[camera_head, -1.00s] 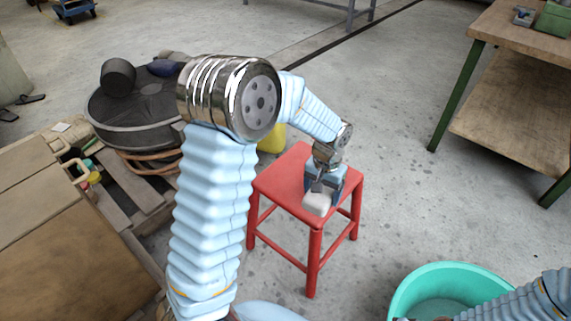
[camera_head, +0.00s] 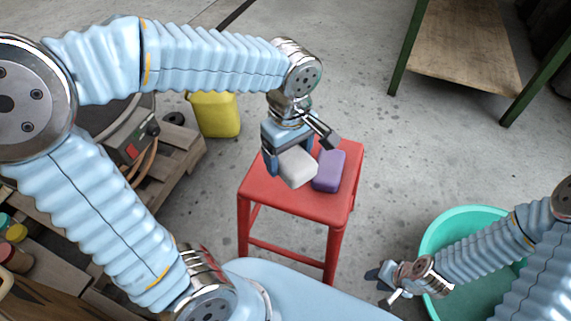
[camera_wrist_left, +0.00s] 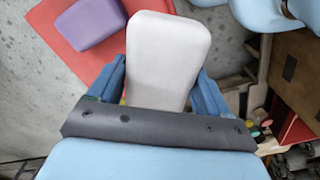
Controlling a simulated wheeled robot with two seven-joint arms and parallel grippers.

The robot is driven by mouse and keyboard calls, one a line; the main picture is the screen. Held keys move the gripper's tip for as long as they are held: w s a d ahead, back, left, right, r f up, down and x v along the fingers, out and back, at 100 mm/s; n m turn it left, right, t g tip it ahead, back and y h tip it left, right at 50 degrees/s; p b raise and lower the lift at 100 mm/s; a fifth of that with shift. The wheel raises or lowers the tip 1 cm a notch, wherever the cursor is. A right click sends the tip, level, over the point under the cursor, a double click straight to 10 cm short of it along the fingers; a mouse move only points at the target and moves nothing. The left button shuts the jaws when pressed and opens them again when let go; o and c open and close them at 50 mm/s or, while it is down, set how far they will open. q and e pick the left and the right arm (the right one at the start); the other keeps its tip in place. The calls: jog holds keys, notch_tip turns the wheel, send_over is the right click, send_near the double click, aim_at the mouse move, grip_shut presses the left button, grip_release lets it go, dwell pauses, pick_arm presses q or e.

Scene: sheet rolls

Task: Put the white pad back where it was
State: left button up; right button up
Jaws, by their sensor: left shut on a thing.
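The white pad (camera_head: 298,168) is a rounded, pale block held between the fingers of my left gripper (camera_head: 290,152). In the left wrist view the white pad (camera_wrist_left: 168,55) sticks out beyond the fingers. It appears in front of the red stool (camera_head: 258,187) in the head view; its exact height over the seat is hard to tell. A purple pad (camera_head: 329,171) lies on the stool's seat, to the right of the white pad. The left wrist view also shows the purple pad (camera_wrist_left: 88,22). My right gripper (camera_head: 384,288) is open and empty, left of the teal basin.
The teal basin (camera_head: 443,222) stands on the floor at the right, under my right arm. A yellow container (camera_head: 215,115) and wooden pallet (camera_head: 180,150) are left of the stool. A green-legged table (camera_head: 465,50) stands at the back right. Floor right of the stool is clear.

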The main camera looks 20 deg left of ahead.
pick_arm(q)
jog(key=shift+s+a+n, duration=0.1)
jog(key=shift+s+n, duration=0.5)
jog(key=shift+s, duration=0.15)
jog(key=shift+a+f+n, duration=0.1)
jog(key=shift+n, duration=0.2)
jog(key=w+a+f, duration=0.1)
jog(key=w+f, duration=0.1)
jog(key=w, duration=0.1)
jog(key=w+a+f, duration=0.2)
jog(key=w+f, duration=0.1)
jog(key=w, duration=0.1)
jog(key=w+a+f, duration=0.1)
jog(key=w+f, duration=0.1)
jog(key=w, duration=0.2)
jog(key=shift+a+f+b, duration=0.2)
jog(key=shift+f+b, duration=0.2)
jog(key=shift+w+a+f, duration=0.2)
jog(key=shift+w+f, duration=0.3)
jog(key=shift+f, duration=0.2)
jog(key=shift+w+f, duration=0.2)
jog(key=shift+f, duration=1.5)
pick_arm(e)
jog(key=shift+w+d+f, duration=0.1)
jog(key=shift+d+f, duration=0.05)
jog(key=shift+f, duration=0.35)
jog(key=shift+d+f, duration=0.15)
jog(key=shift+f, duration=0.35)
pick_arm(q)
jog(key=shift+b, duration=0.3)
